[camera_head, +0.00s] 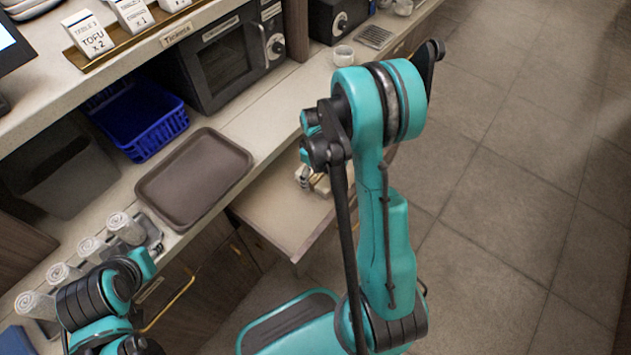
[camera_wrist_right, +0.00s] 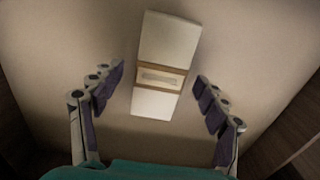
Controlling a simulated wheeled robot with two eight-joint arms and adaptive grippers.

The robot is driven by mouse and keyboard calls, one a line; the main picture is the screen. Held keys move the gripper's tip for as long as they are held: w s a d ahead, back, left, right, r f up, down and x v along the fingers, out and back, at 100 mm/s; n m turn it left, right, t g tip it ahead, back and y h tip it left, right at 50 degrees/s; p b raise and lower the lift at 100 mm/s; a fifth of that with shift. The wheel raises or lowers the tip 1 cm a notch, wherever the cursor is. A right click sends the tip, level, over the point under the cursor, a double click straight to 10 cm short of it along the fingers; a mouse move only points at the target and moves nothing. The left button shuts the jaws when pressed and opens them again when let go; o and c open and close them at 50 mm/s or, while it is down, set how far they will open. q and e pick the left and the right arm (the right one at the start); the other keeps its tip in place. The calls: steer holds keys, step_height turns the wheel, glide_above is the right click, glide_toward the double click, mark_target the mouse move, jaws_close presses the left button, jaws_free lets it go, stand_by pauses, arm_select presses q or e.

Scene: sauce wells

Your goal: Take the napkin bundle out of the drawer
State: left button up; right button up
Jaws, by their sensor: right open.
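The napkin bundle, a pale folded strip with a brown band and a light label around its middle, shows in the right wrist view (camera_wrist_right: 165,40). It lies on the bare floor of the pulled-out drawer (camera_head: 275,208). My right gripper (camera_wrist_right: 159,76) is open, with one finger on each side of the bundle and a clear gap on both sides. In the head view, the right gripper (camera_head: 308,178) is over the drawer, partly hidden by my right arm. The bundle is mostly hidden there. My left arm is at the lower left; its gripper is not visible.
An empty brown tray (camera_head: 195,178) lies on the counter above the drawer. A blue basket (camera_head: 140,120), a black microwave (camera_head: 222,65) and several rolled cups or towels (camera_head: 125,228) line the counter. The floor (camera_head: 500,190) to the right is clear.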

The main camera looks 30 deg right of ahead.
steer(key=c, duration=1.3)
steer(key=shift+o, duration=0.2)
